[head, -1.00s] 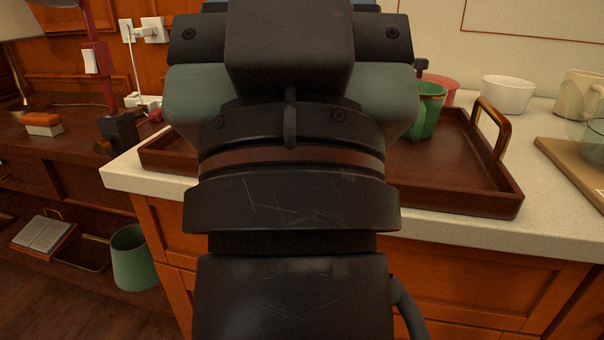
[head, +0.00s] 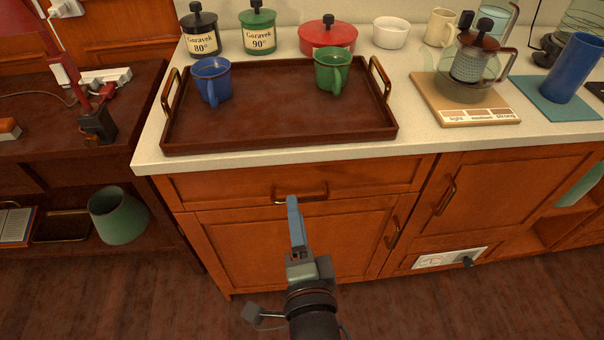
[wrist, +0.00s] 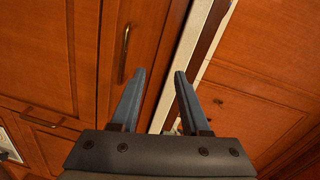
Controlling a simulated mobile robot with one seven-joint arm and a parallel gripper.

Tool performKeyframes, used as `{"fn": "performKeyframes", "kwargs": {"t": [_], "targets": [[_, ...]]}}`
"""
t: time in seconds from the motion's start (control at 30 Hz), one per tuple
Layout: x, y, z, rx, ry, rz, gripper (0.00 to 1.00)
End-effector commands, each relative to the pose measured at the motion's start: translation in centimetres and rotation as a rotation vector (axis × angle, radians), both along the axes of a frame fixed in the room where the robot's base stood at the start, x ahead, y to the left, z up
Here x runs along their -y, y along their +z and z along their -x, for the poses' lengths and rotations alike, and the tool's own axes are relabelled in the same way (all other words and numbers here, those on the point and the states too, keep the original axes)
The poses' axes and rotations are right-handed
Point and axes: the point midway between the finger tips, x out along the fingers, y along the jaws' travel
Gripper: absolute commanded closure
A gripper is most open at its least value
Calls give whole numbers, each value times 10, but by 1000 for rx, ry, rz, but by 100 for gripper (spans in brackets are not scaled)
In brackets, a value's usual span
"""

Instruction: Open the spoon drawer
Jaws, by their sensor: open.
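The wooden drawer front (head: 375,180) sits right under the counter edge and is closed flush with the cabinet. I see no spoon label on it. Its brass bar handle (head: 300,198) is at the middle of the front. My gripper (head: 293,204) is open and empty, its fingers reaching up in front of the drawer with the tips overlapping the handle in the head view. In the wrist view the handle (wrist: 125,53) lies just left of the left finger, not between the fingers (wrist: 160,74). I cannot tell the exact gap in depth.
A brown tray (head: 275,131) with a blue mug (head: 211,80) and green mug (head: 331,70) stands on the counter above. A door with a brass handle (head: 391,233) is below the drawer. The floor in front is clear.

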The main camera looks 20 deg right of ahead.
Motion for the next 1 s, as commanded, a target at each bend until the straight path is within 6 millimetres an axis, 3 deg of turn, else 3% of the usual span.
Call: {"fn": "performKeyframes", "kwargs": {"t": [0.03, 0.13, 0.3, 0.47, 0.8, 1.0], "targets": [[5, -10, 15, -34, -19, -65, 54], [10, -32, 33, -62, -46, -155, 54], [13, -45, 38, -70, -62, -205, 54], [18, -50, 19, -68, -59, -205, 54], [34, -62, -40, -68, -59, -204, 54], [42, -69, -67, -68, -60, -204, 54]]}}
